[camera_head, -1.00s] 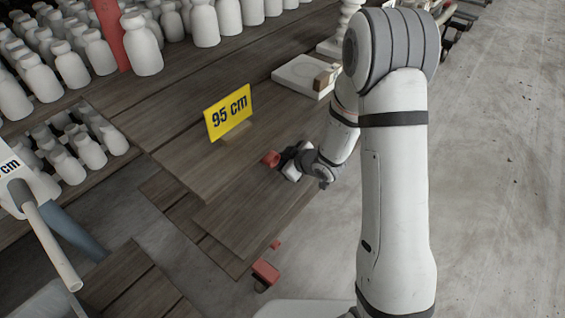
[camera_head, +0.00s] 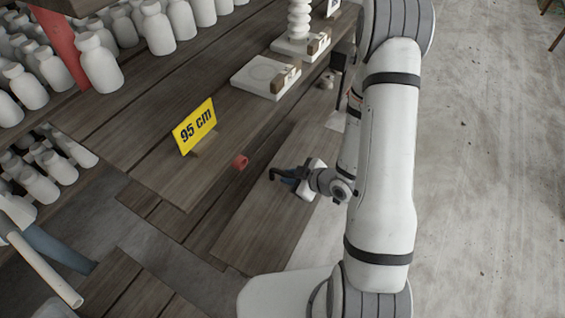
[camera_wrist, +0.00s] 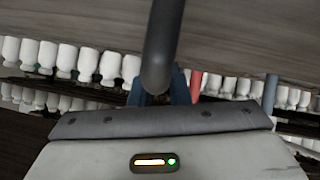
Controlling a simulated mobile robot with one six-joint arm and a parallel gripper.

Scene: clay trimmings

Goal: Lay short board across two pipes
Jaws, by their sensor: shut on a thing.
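A pale pipe (camera_head: 45,265) and a blue-grey pipe (camera_head: 58,250) slant at the lower left. Which two pipes the task means I cannot tell.
A yellow 95 cm sign (camera_head: 194,125) stands on the tabletop (camera_head: 160,175). White bottles (camera_head: 95,60) crowd the shelves at the left, beside a red post (camera_head: 65,45). A white slab (camera_head: 262,76) lies farther back. Bare concrete floor (camera_head: 480,180) is clear at the right.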

